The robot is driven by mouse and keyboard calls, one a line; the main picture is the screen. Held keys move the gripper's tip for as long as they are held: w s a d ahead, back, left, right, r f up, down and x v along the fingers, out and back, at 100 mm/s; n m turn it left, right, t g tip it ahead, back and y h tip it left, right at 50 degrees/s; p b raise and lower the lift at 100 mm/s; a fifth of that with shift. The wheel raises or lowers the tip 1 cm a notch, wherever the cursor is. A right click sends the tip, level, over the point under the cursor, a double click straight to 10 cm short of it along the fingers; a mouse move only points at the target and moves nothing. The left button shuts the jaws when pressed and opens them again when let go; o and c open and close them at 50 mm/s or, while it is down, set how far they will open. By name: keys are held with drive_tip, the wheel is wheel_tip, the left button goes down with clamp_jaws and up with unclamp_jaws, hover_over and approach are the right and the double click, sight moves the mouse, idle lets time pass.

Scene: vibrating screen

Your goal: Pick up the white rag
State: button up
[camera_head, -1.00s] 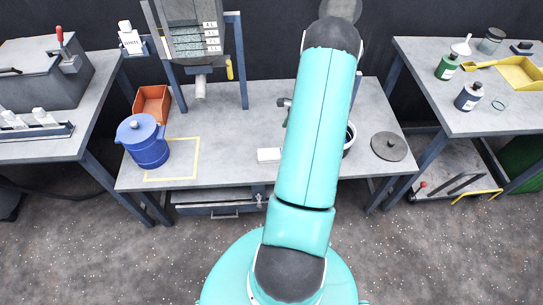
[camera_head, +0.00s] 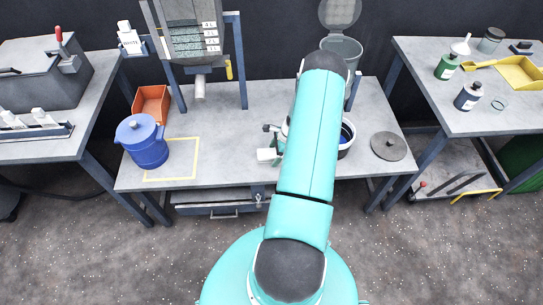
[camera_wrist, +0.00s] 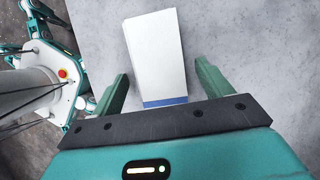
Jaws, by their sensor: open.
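The white rag (camera_wrist: 157,50) is a flat, folded white rectangle with a blue stripe along its near end. It lies on the grey table in the wrist view, and its near end sits between my two green fingers. My gripper (camera_wrist: 162,74) is open, with a visible gap between each finger and the rag. In the head view the rag (camera_head: 267,155) is a small white patch near the middle of the table, just left of my arm. My arm hides part of the gripper there.
A blue lidded pot (camera_head: 143,141) stands by a yellow taped square (camera_head: 197,160) on the left. An orange bin (camera_head: 152,103) is behind it. The table left of the rag is clear.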

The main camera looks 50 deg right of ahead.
drive_tip(key=shift+f, duration=0.15)
drive_tip(key=shift+c, duration=0.2)
drive_tip(key=c, duration=1)
drive_tip(key=shift+r, duration=0.35)
wheel_tip(320, 180, up, 2)
drive_tip(key=shift+w, duration=0.1)
drive_tip(key=s+r, duration=0.1)
drive_tip(key=r, duration=0.1)
drive_tip(key=s+r, duration=0.1)
drive_tip(key=s, duration=0.1)
drive_tip(key=s+r, duration=0.1)
drive_tip(key=r, duration=0.1)
drive_tip(key=shift+s+d+r, duration=0.15)
drive_tip(key=shift+s+r, duration=0.15)
drive_tip(key=shift+r, duration=0.05)
drive_tip(key=s+r, duration=0.1)
drive_tip(key=s, duration=0.2)
drive_tip(key=s+r, duration=0.2)
drive_tip(key=s, duration=0.1)
drive_tip(key=s+r, duration=0.1)
drive_tip(key=s, duration=0.2)
drive_tip(key=shift+s+r, duration=0.25)
drive_tip(key=shift+r, duration=0.1)
